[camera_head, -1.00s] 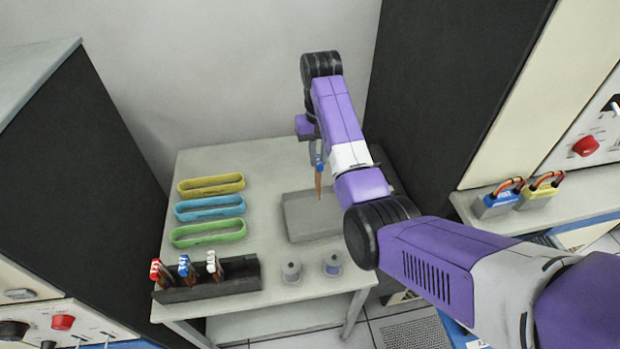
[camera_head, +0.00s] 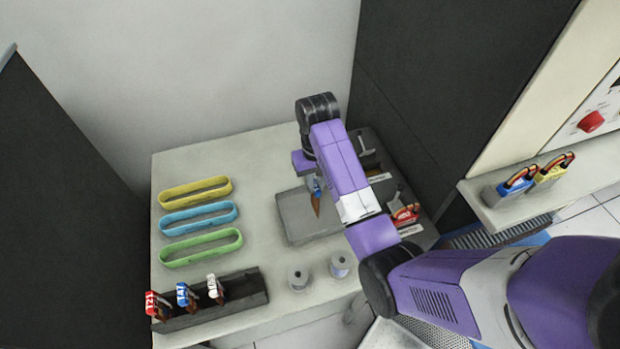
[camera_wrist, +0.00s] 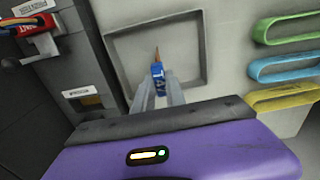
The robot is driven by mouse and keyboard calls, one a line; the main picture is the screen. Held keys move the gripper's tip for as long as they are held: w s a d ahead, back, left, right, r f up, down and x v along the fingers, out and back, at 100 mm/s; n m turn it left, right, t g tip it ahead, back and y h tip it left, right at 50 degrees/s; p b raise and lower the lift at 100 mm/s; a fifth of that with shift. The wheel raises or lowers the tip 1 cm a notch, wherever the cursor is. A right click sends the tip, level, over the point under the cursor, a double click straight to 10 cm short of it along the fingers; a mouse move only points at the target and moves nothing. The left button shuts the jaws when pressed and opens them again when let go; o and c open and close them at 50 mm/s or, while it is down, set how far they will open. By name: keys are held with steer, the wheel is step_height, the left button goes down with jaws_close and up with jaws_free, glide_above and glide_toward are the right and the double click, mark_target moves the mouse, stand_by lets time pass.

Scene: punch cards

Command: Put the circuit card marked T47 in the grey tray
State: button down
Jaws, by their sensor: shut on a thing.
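My gripper (camera_wrist: 158,90) is shut on a circuit card (camera_wrist: 157,72) with a blue top and a brown tapered body. The marking on the held card is too small to read. In the head view the card (camera_head: 316,204) hangs upright over the grey tray (camera_head: 288,212), and my arm hides part of the tray. In the wrist view the tray (camera_wrist: 190,75) lies beyond the card and looks empty. I cannot tell whether the card touches the tray floor.
A dark rack (camera_head: 245,300) at the front left holds a red-topped, a blue-topped and a white-topped card. Yellow (camera_head: 196,191), blue (camera_head: 200,217) and green (camera_head: 201,247) loops lie on the table. Two grey spools (camera_head: 298,278) stand near the front edge. A dark cabinet rises at the right.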

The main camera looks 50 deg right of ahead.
steer(key=shift+f, duration=0.3)
steer(key=shift+f, duration=0.2)
steer(key=c, duration=1.4)
jaws_free()
steer(key=shift+r, duration=0.1)
